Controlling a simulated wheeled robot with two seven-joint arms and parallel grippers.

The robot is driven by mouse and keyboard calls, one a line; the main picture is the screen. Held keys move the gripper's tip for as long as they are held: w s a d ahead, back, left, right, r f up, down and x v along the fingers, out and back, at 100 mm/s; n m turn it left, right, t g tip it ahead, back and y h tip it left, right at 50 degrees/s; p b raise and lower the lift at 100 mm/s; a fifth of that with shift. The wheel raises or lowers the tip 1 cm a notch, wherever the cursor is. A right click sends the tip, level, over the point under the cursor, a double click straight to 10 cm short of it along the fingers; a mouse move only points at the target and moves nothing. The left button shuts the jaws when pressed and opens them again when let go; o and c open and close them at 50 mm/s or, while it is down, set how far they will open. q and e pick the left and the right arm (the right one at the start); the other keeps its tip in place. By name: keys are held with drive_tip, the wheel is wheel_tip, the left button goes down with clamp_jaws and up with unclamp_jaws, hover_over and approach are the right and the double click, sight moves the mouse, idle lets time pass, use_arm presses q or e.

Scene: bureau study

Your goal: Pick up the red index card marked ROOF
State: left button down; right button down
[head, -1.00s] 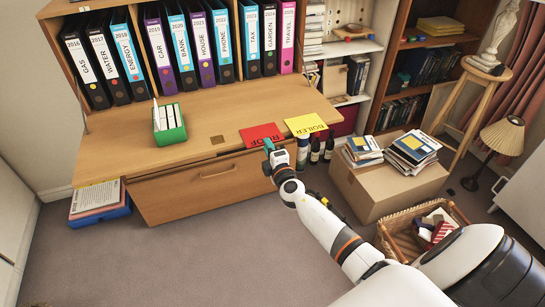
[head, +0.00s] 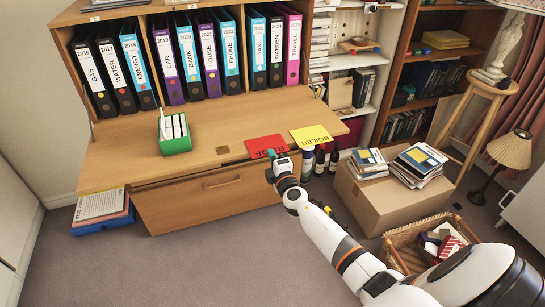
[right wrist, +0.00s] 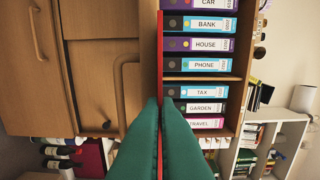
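The red index card (head: 262,144) marked ROOF lies at the front edge of the wooden desk flap, beside the yellow BOILER card (head: 312,134). My right gripper (head: 272,157) is at the red card's front edge and hides part of it. In the right wrist view the red card (right wrist: 160,60) shows edge-on as a thin red line running between my teal fingertips (right wrist: 160,104). The fingers are closed against it from both sides. My left gripper is in no view.
A green card box (head: 176,145) stands on the flap's left half. Ring binders (head: 185,57) fill the shelf behind. Dark bottles (head: 320,160) stand right of my gripper. A cardboard box with books (head: 385,205) and a wicker basket (head: 400,250) are at the right.

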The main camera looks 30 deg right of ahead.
drive_tip(key=shift+s, duration=0.15)
drive_tip(key=shift+p+v, duration=0.45)
drive_tip(key=shift+v, duration=2.45)
